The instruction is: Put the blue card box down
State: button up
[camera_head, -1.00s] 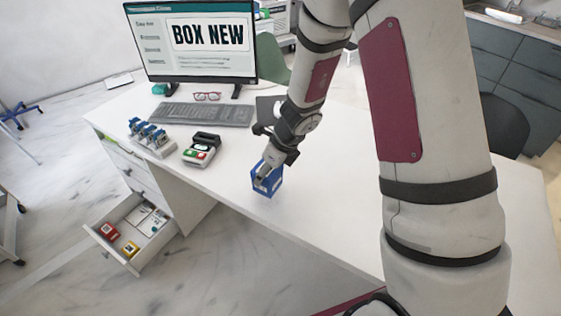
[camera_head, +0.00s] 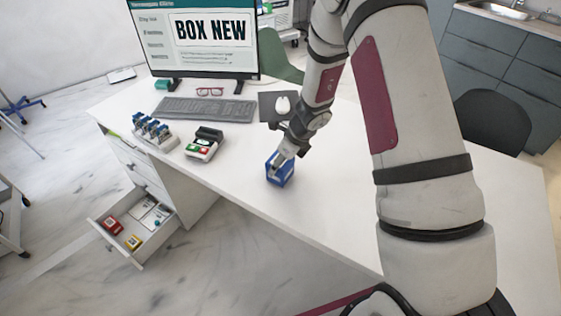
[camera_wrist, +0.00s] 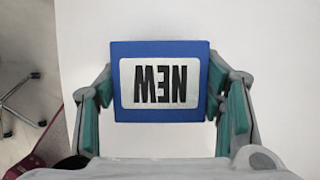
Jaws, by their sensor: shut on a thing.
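The blue card box (camera_head: 279,173) is at the front edge area of the white desk (camera_head: 330,200). My gripper (camera_head: 281,160) comes down from above and is shut on it. In the wrist view the box (camera_wrist: 160,50) shows a white label reading "NEW", upside down, between the two fingers of my gripper (camera_wrist: 162,105). The box looks upright, at or just above the desk top; I cannot tell whether its base touches.
A card reader (camera_head: 204,145) and a rack with blue items (camera_head: 152,132) stand to the left. An open drawer (camera_head: 138,225) holds small boxes. The desk right of the box is clear.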

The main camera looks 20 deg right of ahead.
jog(key=o, duration=1.3)
jog(key=shift+f, duration=0.1)
